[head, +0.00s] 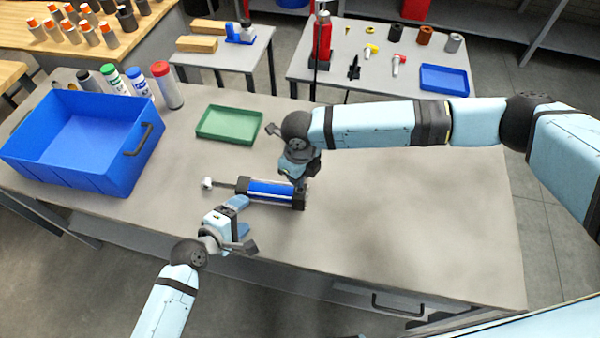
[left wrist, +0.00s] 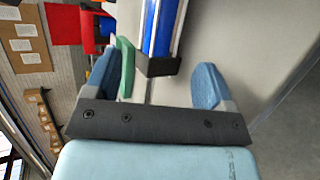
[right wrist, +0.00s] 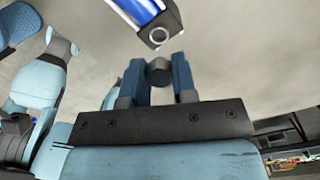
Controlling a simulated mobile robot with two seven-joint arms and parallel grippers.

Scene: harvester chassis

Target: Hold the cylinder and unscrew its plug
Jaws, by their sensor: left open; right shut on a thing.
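The cylinder (head: 270,188) lies on the grey table, blue with black end caps, its rod pointing left. Its right end cap (right wrist: 160,36) shows a round opening in the right wrist view. My right gripper (head: 298,176) is shut on the plug (right wrist: 159,73), a small dark round piece. In the right wrist view a gap shows between plug and end cap. My left gripper (head: 240,218) is open at the near side of the cylinder's rod end. In the left wrist view the rod-side end cap (left wrist: 158,66) shows beyond the spread fingers, not gripped.
A green tray (head: 229,139) lies behind the cylinder. A large blue bin (head: 60,172) stands at the left, with several spray cans and bottles (head: 166,86) behind it. The table's right side is clear. Two smaller tables with parts stand farther back.

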